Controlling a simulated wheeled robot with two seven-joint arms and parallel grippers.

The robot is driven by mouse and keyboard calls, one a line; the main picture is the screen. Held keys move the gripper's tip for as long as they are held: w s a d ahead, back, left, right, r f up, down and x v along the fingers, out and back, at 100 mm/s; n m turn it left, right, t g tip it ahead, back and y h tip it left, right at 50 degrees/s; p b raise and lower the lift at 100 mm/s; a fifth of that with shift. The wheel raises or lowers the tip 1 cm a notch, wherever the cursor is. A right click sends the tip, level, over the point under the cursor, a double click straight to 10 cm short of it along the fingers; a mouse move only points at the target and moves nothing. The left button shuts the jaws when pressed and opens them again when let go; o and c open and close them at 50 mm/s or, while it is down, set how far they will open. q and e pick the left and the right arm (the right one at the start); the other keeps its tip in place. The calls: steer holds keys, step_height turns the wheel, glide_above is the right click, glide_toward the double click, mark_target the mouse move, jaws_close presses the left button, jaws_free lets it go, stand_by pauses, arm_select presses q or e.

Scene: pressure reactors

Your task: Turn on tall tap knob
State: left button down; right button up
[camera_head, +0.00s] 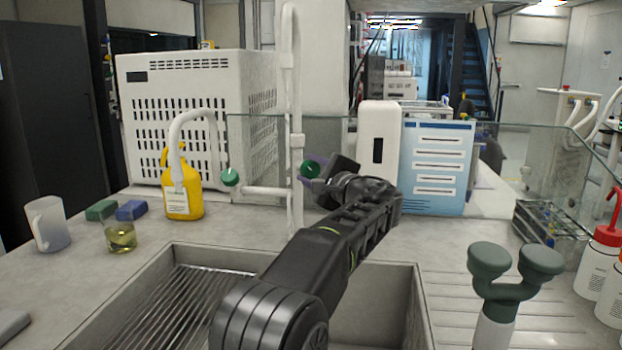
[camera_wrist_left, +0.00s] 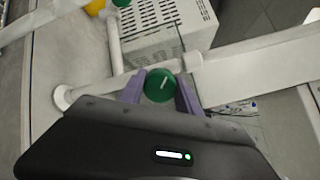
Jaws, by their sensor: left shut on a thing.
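The tall tap (camera_head: 292,110) is a white pipe rising behind the sink. A green round knob (camera_head: 310,169) sits on its right side, and a second green knob (camera_head: 230,176) sits to the left, by the shorter curved tap (camera_head: 197,117). My left gripper (camera_head: 318,168) reaches over the sink to the right knob. In the left wrist view its two purple fingers (camera_wrist_left: 160,88) are on either side of the green knob (camera_wrist_left: 160,85), shut on it. The knob's white mark shows as a slanted line. My right gripper is not in view.
The sink (camera_head: 180,290) lies below my arm. A yellow bottle (camera_head: 183,190), a beaker (camera_head: 47,224) and sponges (camera_head: 130,210) stand to the left. A dark green two-headed fixture (camera_head: 510,270) stands at right.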

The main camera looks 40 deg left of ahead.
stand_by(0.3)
arm_select(q)
steer(key=c, duration=0.9)
jaws_free()
steer(key=shift+o, duration=0.2)
steer(key=v, duration=0.7)
steer(key=shift+s+d+b, duration=0.2)
steer(key=shift+d+b, duration=0.15)
